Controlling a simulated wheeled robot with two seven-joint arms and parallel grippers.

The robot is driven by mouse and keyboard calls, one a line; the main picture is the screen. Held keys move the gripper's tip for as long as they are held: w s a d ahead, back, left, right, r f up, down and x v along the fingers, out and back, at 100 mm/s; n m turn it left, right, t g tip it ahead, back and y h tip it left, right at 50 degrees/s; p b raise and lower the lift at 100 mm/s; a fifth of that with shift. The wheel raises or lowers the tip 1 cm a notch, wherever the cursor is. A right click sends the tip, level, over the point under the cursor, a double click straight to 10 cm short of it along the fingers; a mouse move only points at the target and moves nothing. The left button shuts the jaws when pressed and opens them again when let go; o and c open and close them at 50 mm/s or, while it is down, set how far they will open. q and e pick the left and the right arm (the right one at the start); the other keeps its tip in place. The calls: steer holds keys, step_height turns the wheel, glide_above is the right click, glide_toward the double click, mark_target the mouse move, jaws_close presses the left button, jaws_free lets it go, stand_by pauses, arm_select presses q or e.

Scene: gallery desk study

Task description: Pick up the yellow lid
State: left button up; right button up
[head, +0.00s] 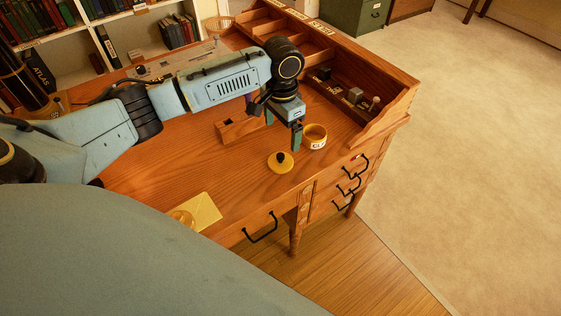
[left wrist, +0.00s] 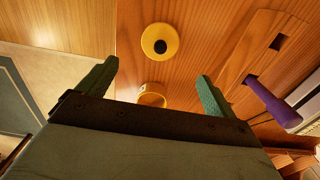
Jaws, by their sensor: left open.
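The yellow lid (head: 280,162) is a round disc with a black knob. It lies flat on the wooden desk, near the front edge. In the left wrist view the lid (left wrist: 160,35) is beyond the fingertips, roughly centred between them. A yellow pot (head: 315,131) with a white label stands just behind and right of the lid, apart from it. The pot (left wrist: 152,99) is partly hidden by the gripper in the wrist view. My left gripper (head: 283,128) is open and empty, pointing down above the desk, behind the lid and beside the pot. My right gripper is not in view.
A wooden block (head: 240,130) with a dark hole stands left of the gripper. A purple object (left wrist: 270,100) shows near it. A yellow pad (head: 203,211) lies at the front left. Bare desk lies left of the lid.

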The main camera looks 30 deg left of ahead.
arm_select(q)
glide_above(281, 155)
steer(key=f, duration=0.4)
steer(key=shift+w+f+b, duration=0.2)
steer(key=shift+f+b, duration=0.1)
steer(key=shift+b, duration=0.05)
steer(key=shift+f, duration=0.45)
steer(key=f, duration=0.2)
steer(key=f+b, duration=0.1)
steer(key=f, duration=0.1)
steer(key=shift+s+a+f, duration=0.1)
steer(key=shift+s+f, duration=0.1)
steer(key=shift+f, duration=0.2)
steer(key=shift+c, duration=0.5)
steer(key=c, duration=1)
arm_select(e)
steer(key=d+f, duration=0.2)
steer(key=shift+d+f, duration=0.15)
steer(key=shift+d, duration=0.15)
